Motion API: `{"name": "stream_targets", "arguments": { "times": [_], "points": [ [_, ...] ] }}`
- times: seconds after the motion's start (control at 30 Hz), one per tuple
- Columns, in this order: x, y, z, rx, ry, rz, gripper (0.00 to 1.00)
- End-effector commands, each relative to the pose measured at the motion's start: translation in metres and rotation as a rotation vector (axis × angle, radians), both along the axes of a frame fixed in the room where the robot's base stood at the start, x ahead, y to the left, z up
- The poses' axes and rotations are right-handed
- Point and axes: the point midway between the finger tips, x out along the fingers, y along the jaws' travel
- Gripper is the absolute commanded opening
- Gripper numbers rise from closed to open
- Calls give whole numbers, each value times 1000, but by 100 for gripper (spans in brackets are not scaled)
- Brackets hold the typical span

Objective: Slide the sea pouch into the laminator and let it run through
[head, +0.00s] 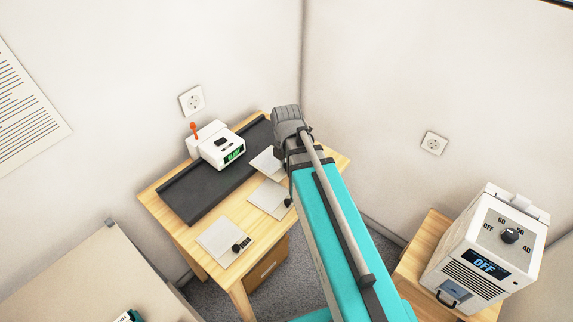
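The laminator (222,150) is a white machine with a lit green display and an orange lever at its back left. It stands on a long dark board (200,200) on the wooden table. Three pale grey pouches lie near the right side of the board: a near one (219,243), a middle one (266,197) and a far one (264,161), partly hidden by my arm. The near and middle ones have small black pieces at their edges. I cannot tell which is the sea pouch. My teal arm reaches over the table's right side; my gripper's fingers do not show.
A beige surface (85,275) is at the lower left. Wall sockets (192,101) and a lined sheet (25,110) are on the walls. Carpet shows between the furniture.

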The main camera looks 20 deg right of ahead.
Motion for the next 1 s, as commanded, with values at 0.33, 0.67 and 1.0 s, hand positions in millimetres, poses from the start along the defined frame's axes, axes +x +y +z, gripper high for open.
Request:
{"name": "stream_targets", "arguments": {
  "times": [0.33, 0.67, 1.0],
  "points": [
    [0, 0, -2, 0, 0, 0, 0],
    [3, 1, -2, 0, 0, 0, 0],
    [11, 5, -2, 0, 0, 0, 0]
  ]
}}
